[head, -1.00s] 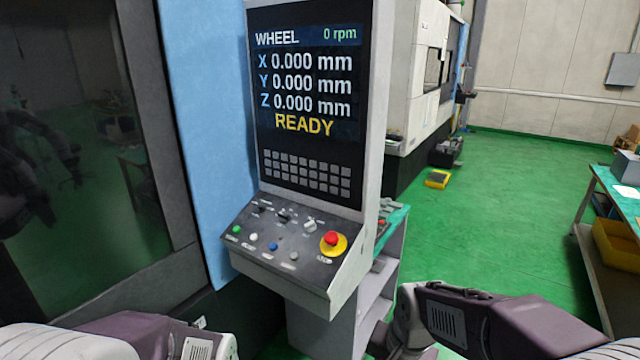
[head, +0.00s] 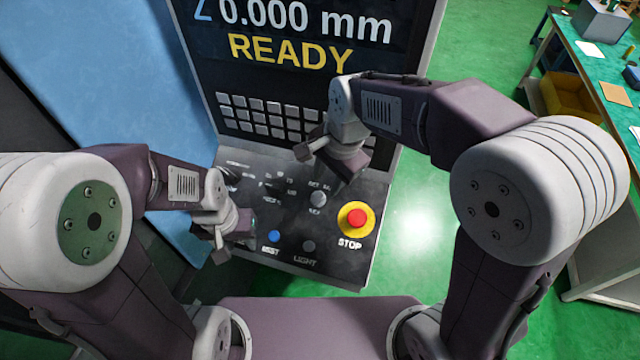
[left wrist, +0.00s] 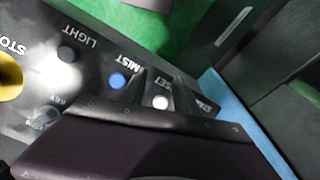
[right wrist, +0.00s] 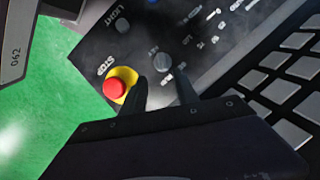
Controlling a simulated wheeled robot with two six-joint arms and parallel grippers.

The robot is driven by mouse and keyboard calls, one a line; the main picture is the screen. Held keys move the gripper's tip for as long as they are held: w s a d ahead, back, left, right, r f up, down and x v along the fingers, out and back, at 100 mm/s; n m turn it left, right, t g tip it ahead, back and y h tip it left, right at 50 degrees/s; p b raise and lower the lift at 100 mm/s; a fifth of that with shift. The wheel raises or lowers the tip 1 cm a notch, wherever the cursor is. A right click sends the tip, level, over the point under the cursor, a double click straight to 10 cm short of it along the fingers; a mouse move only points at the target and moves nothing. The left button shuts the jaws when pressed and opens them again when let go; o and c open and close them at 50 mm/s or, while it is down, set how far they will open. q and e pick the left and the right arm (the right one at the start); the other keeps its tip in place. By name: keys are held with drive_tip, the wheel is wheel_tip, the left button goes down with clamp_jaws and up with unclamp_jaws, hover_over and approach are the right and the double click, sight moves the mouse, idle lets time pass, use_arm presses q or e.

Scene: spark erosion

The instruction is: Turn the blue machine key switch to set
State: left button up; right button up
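The key switch (head: 318,198) is a round grey knob on the dark sloped control panel (head: 345,262) of the machine, above and left of the red stop button. It also shows in the right wrist view (right wrist: 162,62), ahead of the gap between my right fingers. My right gripper (head: 335,165) hangs above the panel, close to the key switch and apart from it, open and empty. Its two dark fingers (right wrist: 163,90) stand apart. My left gripper (head: 228,235) is low over the panel's left part. Its fingers (left wrist: 160,88) are apart near a white button (left wrist: 161,102).
The red stop button (head: 355,218) on its yellow base sits right of the key. A blue button (head: 274,236) and a grey light button (head: 308,246) lie below. The screen (head: 300,30) reads READY. A bench (head: 590,70) stands at the far right.

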sight(320, 194)
drive_tip(key=x, duration=0.5)
drive_tip(key=w+x, duration=0.1)
drive_tip(key=x, duration=0.1)
drive_tip(key=shift+a+f+p, duration=0.1)
drive_tip(key=shift+a+p, duration=0.3)
drive_tip(key=shift+s+d, duration=0.35)
drive_tip(key=shift+s, duration=0.05)
drive_tip(key=c, duration=0.6)
drive_tip(key=shift+w+a, duration=0.1)
drive_tip(key=shift+w, duration=0.05)
clamp_jaws()
